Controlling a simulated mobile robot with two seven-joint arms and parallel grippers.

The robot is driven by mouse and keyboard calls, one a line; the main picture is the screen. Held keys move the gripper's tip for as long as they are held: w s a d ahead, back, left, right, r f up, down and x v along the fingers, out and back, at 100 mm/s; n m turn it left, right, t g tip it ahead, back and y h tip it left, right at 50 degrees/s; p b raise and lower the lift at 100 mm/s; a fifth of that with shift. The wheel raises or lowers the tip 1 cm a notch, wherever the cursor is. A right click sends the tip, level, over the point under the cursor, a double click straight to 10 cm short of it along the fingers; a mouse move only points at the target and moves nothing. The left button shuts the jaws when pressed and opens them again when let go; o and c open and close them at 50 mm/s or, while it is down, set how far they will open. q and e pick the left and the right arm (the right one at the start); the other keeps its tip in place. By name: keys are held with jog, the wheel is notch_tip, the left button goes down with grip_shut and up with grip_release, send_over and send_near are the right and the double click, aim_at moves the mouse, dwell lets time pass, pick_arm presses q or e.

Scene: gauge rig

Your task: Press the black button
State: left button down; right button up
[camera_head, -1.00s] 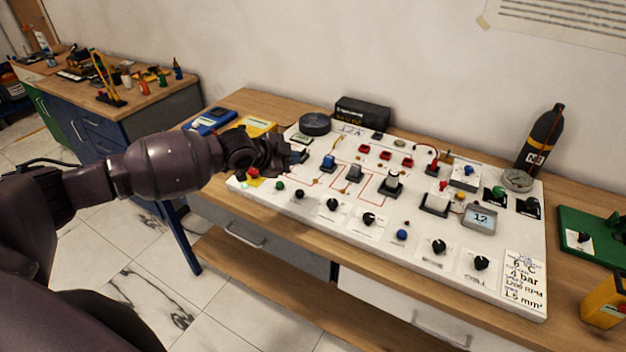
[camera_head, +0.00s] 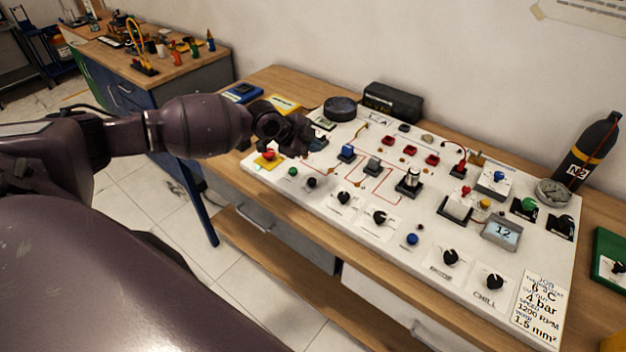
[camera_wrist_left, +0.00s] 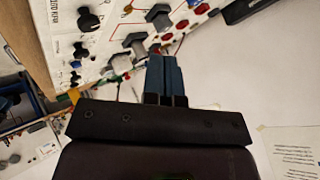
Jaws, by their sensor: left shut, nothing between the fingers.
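The black button (camera_head: 311,182) is a small dark round button near the front left of the white panel (camera_head: 330,215). It stands just right of a green button (camera_head: 292,172). My left gripper (camera_head: 317,143) is above the left part of the panel, up and behind the black button, apart from it. Its blue-grey fingers are together with nothing between them, as the left wrist view (camera_wrist_left: 164,75) shows. I cannot pick out the black button surely in the wrist view. My right gripper is not in view.
A red button on a yellow base (camera_head: 268,157) sits at the panel's left edge. Black knobs (camera_head: 344,198) line the front, with a blue button (camera_head: 412,239) among them. Blue and grey blocks (camera_head: 347,152) rise near my fingers. A black bottle (camera_head: 592,150) stands at the right.

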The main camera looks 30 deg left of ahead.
pick_arm(q)
jog(key=b, duration=0.4)
send_over(312, 182)
notch_tip(312, 182, down, 7)
jog(key=shift+w+f, duration=0.1)
jog(key=shift+f+b, duration=0.8)
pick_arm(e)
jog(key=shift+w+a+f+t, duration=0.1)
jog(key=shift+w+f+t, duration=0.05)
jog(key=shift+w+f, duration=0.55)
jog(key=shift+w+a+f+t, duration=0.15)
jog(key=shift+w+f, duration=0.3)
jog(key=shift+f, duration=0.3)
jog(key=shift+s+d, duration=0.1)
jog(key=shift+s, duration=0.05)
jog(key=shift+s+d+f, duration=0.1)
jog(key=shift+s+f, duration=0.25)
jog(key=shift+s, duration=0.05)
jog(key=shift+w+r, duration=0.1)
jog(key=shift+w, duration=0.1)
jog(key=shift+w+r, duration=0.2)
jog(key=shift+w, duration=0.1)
